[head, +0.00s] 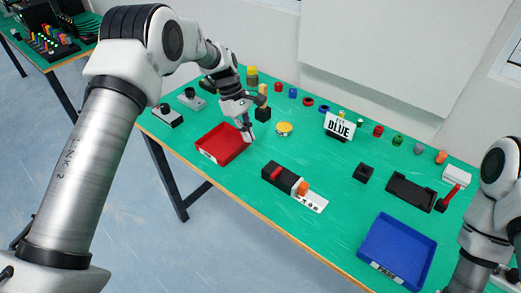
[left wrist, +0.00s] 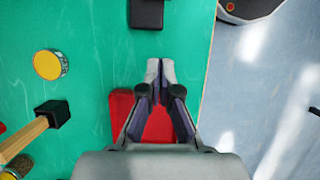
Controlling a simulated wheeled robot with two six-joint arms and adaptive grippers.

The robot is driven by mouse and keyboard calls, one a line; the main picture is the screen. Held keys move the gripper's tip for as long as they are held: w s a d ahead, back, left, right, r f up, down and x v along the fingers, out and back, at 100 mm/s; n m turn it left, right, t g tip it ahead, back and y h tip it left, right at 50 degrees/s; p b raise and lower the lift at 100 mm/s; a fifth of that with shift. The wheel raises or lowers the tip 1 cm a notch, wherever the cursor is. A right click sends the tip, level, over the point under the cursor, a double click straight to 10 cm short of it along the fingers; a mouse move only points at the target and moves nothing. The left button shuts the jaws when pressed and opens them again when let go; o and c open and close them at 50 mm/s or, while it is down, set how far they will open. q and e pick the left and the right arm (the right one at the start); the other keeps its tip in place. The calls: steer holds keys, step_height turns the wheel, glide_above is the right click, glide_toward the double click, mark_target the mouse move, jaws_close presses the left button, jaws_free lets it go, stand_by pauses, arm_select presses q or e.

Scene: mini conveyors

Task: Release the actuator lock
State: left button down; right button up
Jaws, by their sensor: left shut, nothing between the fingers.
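A black block-shaped device (head: 279,178) with a red lever (head: 276,173), an orange knob (head: 303,188) and a white marked plate (head: 314,202) sits mid-table in the head view. Which part is the actuator lock, I cannot tell for sure. A second red lever (head: 450,193) stands beside a white box at the right end. My left gripper (head: 247,132) is shut and empty, above the right side of the red tray (head: 209,157). It is apart from the black device. In the left wrist view its fingertips (left wrist: 160,71) meet. My right gripper is out of view.
A blue tray (head: 381,270) lies at the front right, near a black tray (head: 409,193). A yellow-topped tin (head: 284,128) and a "BLUE" sign (head: 340,126) stand behind. Bare green table surrounds the black device.

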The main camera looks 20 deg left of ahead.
mark_target(270, 173)
arm_select(q)
steer(key=p+x, duration=0.3)
steer(key=x, duration=0.5)
steer(key=shift+s+d, duration=0.1)
steer(key=shift+s, duration=0.05)
steer(key=d, duration=0.1)
steer(key=d+p, duration=0.1)
steer(key=s+d+f+p, duration=0.1)
steer(key=shift+d, duration=0.1)
steer(key=shift+s+d, duration=0.2)
steer(key=shift+d, duration=0.2)
steer(key=shift+f, duration=0.1)
steer(key=shift+w+a, duration=0.1)
